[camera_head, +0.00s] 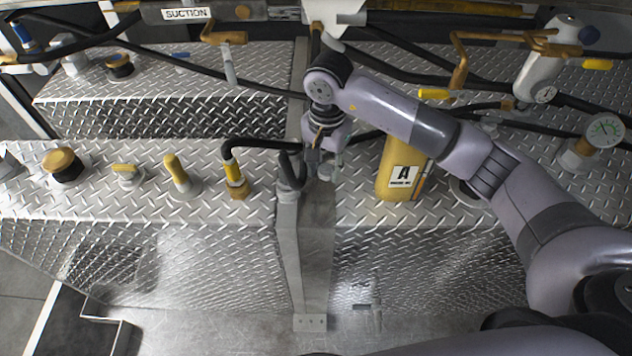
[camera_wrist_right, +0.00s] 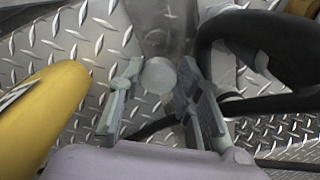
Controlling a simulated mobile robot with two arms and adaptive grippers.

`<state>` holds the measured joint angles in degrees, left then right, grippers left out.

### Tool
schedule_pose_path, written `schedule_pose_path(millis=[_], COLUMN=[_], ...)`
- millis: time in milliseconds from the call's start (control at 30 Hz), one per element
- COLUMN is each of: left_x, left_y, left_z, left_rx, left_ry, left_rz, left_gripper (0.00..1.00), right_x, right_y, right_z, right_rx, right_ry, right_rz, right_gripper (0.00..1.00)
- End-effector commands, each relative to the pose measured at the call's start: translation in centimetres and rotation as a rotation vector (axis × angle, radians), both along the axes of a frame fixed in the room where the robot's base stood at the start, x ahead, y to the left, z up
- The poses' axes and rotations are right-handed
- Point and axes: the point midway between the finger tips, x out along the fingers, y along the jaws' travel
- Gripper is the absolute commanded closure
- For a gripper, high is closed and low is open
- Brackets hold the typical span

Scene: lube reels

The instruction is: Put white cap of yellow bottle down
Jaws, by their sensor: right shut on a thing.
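The yellow bottle (camera_head: 390,181) with a white label marked "A" stands on the diamond-plate deck, right of my right gripper (camera_head: 325,166). In the right wrist view the bottle (camera_wrist_right: 45,115) fills the left side, apart from the fingers. My right gripper (camera_wrist_right: 160,103) points down and is shut on the small pale round cap (camera_wrist_right: 159,75). My own arm hides the top of the bottle in the head view. How close the cap is to the surface below is hard to tell. My left gripper is not in view.
A metal post (camera_head: 316,250) stands below my right gripper. A black hose (camera_head: 262,145) with a yellow fitting (camera_head: 233,172) lies just left of it. A yellow handle (camera_head: 175,168) stands further left. The deck left of the bottle is narrow but bare in places.

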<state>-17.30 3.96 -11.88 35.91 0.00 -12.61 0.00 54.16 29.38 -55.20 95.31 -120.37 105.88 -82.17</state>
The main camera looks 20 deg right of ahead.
Motion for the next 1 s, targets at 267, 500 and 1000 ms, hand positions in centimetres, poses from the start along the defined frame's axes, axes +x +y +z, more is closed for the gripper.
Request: schedule_pose_path(millis=[267,500,1000], left_x=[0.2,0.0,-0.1], left_y=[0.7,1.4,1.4], left_z=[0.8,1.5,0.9], left_rx=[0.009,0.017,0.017], left_ry=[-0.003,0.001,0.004], left_rz=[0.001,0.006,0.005], left_gripper=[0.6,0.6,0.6], right_x=[-0.1,0.0,0.0], right_y=[0.0,0.1,0.1], right_z=[-2.6,-5.5,-5.9], right_rx=[0.0,0.0,0.001], right_ry=[0.001,0.0,-0.002], right_rz=[0.0,0.001,0.002], right_gripper=[0.94,0.94,0.6])
